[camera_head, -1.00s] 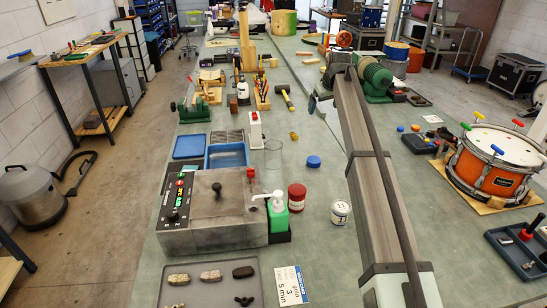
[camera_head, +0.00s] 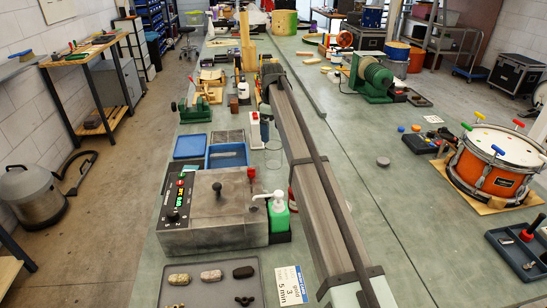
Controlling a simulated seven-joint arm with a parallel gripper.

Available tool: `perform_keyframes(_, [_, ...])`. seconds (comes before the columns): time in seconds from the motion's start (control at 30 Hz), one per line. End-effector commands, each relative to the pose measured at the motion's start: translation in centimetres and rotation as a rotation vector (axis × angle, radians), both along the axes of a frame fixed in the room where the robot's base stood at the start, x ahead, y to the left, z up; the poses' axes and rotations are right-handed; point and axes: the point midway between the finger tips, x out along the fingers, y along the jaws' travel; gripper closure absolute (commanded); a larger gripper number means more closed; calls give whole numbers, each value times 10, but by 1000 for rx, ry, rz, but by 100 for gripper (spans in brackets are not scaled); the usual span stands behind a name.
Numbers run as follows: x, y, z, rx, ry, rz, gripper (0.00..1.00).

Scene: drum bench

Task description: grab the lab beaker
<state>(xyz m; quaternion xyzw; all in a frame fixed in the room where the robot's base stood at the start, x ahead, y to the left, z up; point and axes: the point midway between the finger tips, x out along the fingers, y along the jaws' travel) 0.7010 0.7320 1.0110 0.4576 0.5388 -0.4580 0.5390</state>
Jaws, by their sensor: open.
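The lab beaker (camera_head: 273,160) is a clear, upright glass cylinder on the bench, just right of the blue tray and behind the green pump bottle. My arm crosses close to its right side. My gripper (camera_head: 265,138) hangs from the far end of my arm, pointing down, near the beaker's top as seen here. The gripper is open. Its fingers are small and blend with the beaker, so I cannot tell whether they touch it or are around it.
A green pump bottle (camera_head: 278,214) stands in front of the beaker, beside a grey control box (camera_head: 215,215). A blue tray (camera_head: 227,155) is to the left. A red-and-white object (camera_head: 255,128) stands close behind the gripper. My arm mostly hides the red jar.

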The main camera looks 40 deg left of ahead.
Motion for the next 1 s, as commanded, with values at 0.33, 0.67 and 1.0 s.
perform_keyframes(0.33, [1,0,-37,0,0,-1,0])
perform_keyframes(0.67, [8,0,-70,0,1,-1,0])
perform_keyframes(1.0, [8,0,-87,1,-1,-1,0])
